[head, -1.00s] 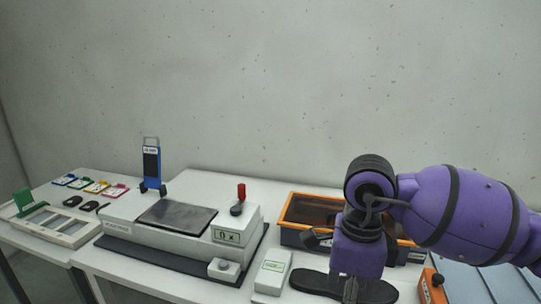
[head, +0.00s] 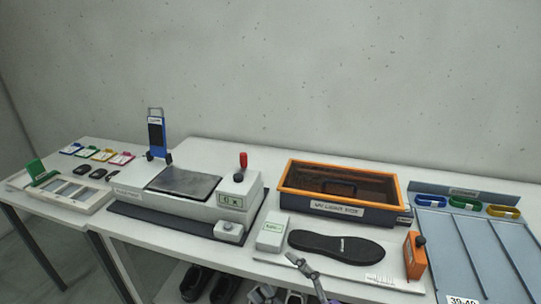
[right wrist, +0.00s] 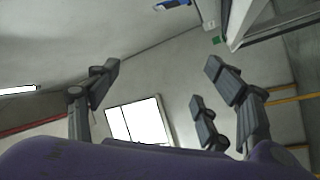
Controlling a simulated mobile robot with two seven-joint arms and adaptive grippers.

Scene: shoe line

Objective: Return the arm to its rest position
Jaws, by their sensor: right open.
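My right gripper (head: 275,276) shows only in part at the bottom edge of the head view, in front of the table's front edge. One grey finger points up in front of the white board, and more finger parts show low down. In the right wrist view, the right gripper (right wrist: 160,75) has its dark fingers spread wide with nothing between them. The rest of the right arm is out of the head view. My left gripper is not in view.
A black insole (head: 336,244) lies on the board beside a small white box (head: 272,232) and an orange device (head: 415,256). Behind are an orange-rimmed bin (head: 340,209) and a grey machine (head: 215,205). Dark shoes (head: 195,282) sit below the table.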

